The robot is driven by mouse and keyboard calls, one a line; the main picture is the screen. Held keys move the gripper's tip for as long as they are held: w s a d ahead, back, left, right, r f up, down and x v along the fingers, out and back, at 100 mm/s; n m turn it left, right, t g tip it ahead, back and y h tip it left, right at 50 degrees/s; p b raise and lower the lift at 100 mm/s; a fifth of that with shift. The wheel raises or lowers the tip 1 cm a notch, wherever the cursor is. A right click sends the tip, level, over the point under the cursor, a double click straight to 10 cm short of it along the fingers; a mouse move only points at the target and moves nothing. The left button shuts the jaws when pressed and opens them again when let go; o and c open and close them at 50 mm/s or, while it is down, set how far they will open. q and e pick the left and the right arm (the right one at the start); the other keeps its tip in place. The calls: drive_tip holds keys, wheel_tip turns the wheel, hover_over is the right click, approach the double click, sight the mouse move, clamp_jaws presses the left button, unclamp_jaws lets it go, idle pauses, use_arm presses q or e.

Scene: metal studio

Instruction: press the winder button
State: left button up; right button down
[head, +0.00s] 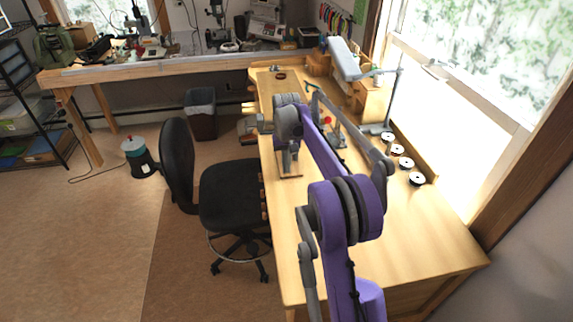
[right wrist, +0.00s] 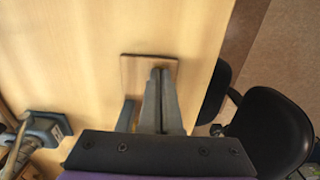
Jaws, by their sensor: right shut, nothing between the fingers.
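My right gripper (head: 287,165) points down over the bench, with its purple arm reaching in from the bottom of the head view. In the right wrist view its two grey fingers (right wrist: 161,76) are shut together, with nothing between them. Their tips overlap a small brown wooden board (right wrist: 135,72) lying flat on the bench; I cannot tell if they touch it. The board's edge also shows in the head view (head: 290,176). A small red part (head: 327,120) shows beside my forearm. No winder button can be clearly made out; my arm and fingers cover part of this area. My left gripper is out of view.
The wooden bench (head: 405,240) is clear towards the front. Several white-topped spools (head: 416,179) line its right side, near a lamp (head: 346,60). A grey vise (head: 250,125) sits at the left edge. A black chair (head: 232,190) stands close by on the left.

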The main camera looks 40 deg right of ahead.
wheel_tip(320, 180, up, 4)
drive_tip(key=shift+a+f+p, duration=0.1)
drive_tip(key=shift+f+p, duration=0.1)
drive_tip(key=shift+p, duration=0.75)
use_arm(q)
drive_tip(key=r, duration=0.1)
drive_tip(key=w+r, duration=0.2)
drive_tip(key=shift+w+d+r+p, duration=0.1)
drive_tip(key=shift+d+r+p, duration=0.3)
use_arm(e)
wheel_tip(320, 180, up, 10)
drive_tip(key=shift+r, duration=0.2)
